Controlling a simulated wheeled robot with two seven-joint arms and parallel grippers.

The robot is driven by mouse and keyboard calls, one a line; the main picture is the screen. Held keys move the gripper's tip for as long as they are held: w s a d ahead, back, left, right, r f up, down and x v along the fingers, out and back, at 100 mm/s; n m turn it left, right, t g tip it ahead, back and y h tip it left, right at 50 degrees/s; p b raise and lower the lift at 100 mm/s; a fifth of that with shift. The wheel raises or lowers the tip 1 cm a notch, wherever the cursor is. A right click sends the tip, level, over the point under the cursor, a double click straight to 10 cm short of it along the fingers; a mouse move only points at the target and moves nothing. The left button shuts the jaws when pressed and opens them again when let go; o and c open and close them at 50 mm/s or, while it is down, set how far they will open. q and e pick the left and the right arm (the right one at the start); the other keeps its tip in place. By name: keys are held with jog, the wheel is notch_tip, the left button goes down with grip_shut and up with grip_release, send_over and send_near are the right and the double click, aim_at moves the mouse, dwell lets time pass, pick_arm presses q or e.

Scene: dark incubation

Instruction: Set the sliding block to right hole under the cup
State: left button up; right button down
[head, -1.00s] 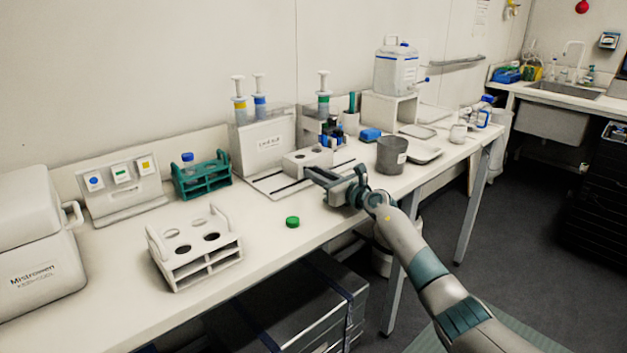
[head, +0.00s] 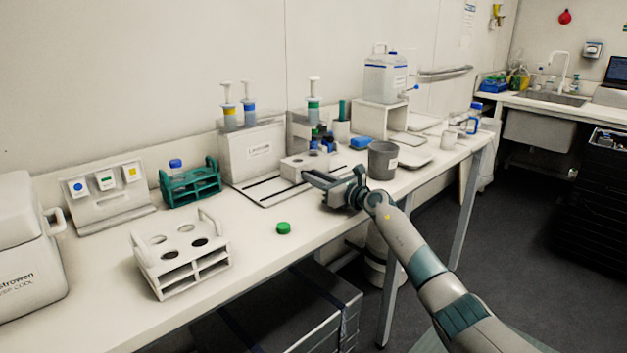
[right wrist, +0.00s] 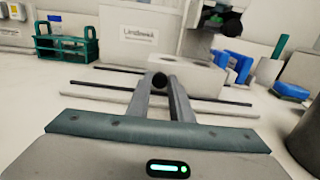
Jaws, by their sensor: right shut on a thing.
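The white sliding block (head: 303,168) sits on two dark rails in front of the white dispenser box, with hole openings in its top. It also shows in the right wrist view (right wrist: 195,78). My right gripper (head: 306,178) is at the block's near side, its fingers shut around a small dark round knob (right wrist: 159,80) there. The grey cup (head: 382,161) stands upright on the bench to the right of the block, apart from it. Which hole lies under the dispenser outlet cannot be told. My left gripper is not in view.
A green cap (head: 283,228) lies on the open bench left of my arm. A white rack (head: 181,262) and a teal rack (head: 191,184) stand farther left. A blue box (head: 361,143) and a shallow tray (head: 418,160) are near the cup.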

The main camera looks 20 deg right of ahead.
jog(key=c, duration=1.6)
grip_release()
